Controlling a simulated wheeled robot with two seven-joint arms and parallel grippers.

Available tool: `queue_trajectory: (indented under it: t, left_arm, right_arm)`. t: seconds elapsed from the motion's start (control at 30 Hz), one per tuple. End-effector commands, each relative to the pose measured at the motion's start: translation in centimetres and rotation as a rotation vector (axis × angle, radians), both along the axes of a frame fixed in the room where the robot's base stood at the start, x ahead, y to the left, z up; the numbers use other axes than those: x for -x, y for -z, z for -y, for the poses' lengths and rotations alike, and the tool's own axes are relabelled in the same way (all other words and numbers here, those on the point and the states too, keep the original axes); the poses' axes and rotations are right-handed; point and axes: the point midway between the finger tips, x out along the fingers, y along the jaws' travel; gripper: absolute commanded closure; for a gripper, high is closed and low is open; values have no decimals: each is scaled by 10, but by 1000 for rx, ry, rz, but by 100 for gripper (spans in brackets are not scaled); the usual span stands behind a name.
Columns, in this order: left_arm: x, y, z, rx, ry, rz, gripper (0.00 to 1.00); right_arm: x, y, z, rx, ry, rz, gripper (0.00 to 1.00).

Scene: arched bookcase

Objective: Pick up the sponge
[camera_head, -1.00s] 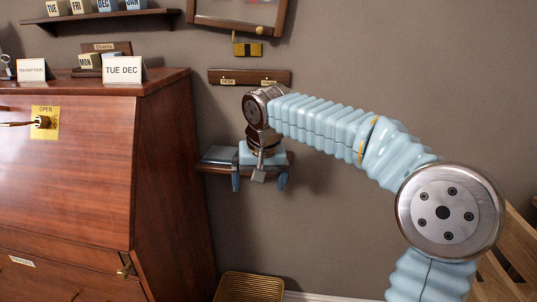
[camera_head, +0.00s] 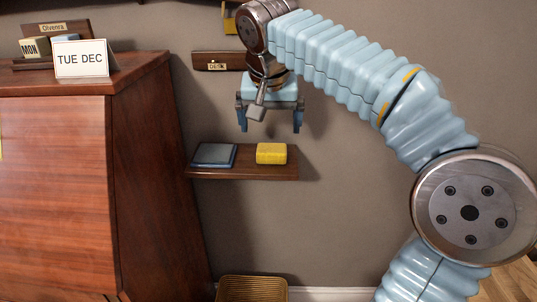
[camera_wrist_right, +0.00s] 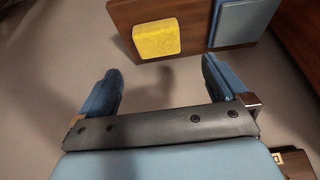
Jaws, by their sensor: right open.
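The yellow sponge (camera_head: 271,153) lies on a small wooden wall shelf (camera_head: 240,175), right of a flat blue-grey item. My right gripper (camera_head: 271,126) is open and empty, fingers pointing down, above the sponge and apart from it. In the right wrist view the sponge (camera_wrist_right: 157,39) shows beyond the fingertips, roughly between the two fingers of the open gripper (camera_wrist_right: 162,72). My left gripper is in neither view.
The blue-grey item (camera_head: 214,155) sits beside the sponge on the shelf. A wooden cabinet (camera_head: 155,160) stands close on the left. A wooden rack (camera_head: 218,62) hangs on the wall above. A wicker basket (camera_head: 252,289) is on the floor below.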

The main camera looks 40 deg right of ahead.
Motion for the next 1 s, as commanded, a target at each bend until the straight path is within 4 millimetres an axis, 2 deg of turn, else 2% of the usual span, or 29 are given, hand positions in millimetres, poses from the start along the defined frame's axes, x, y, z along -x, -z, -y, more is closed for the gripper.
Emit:
queue_trajectory:
  t: [0.03,0.1,0.33,0.6,0.87,1.0]
  left_arm:
    - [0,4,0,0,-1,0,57]
    - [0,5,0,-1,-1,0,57]
    - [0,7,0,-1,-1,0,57]
    - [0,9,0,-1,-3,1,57]
    - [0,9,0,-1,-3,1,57]
    - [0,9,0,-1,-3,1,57]
  right_arm:
    - [-2,12,3,0,1,-4,0]
    - [-6,22,6,0,1,-3,0]
    - [-13,39,12,-1,0,-2,0]
    - [-27,74,26,0,-1,-2,0]
    - [-28,78,27,0,-1,0,0]
    - [-28,78,27,0,-1,0,18]
